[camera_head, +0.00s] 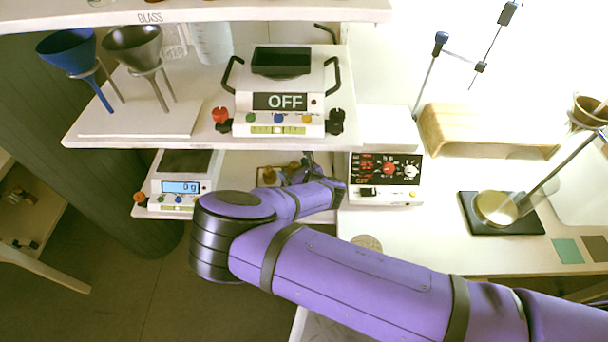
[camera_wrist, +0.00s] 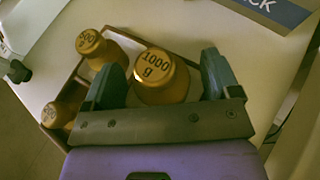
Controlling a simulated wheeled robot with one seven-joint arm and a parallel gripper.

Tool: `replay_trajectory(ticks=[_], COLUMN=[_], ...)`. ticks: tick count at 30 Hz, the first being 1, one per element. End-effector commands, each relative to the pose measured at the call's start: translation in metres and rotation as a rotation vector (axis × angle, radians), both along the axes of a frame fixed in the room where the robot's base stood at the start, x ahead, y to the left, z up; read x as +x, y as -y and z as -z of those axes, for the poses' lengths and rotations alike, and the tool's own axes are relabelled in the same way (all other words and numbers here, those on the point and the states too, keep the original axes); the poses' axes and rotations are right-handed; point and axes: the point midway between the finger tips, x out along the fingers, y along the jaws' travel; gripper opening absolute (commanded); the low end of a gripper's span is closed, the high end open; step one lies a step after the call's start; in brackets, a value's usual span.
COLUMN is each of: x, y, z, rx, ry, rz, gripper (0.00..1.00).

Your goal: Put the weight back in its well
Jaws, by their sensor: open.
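A brass weight marked 1000 g (camera_wrist: 160,75) stands between the two fingers of my gripper (camera_wrist: 163,78) in the wrist view. The fingers are open, one on each side of it. The weight is over a weight box (camera_wrist: 68,78); I cannot tell whether its base sits fully in a well, since the gripper hides it. Two smaller brass weights stand in the box: one marked 500 (camera_wrist: 90,42) at the upper left and another (camera_wrist: 58,115) at the lower left. In the head view the box (camera_head: 262,172) is on the lower shelf, partly hidden by my arm.
A scale reading 0 g (camera_head: 180,188) stands left of the box, its plate empty. A control unit with red digits (camera_head: 386,178) stands to the right. The upper shelf (camera_head: 200,140), holding a device marked OFF (camera_head: 280,100), hangs above.

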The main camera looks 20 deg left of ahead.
Motion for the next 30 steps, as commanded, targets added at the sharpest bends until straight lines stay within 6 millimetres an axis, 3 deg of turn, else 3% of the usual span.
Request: replay_trajectory(ticks=[18,30], x=[-0.060,-0.069], y=[0.077,0.089], z=[-0.044,-0.052], rx=[-0.002,0.001], ry=[-0.003,-0.003], rz=[0.003,0.001], gripper=[0.82,0.82])
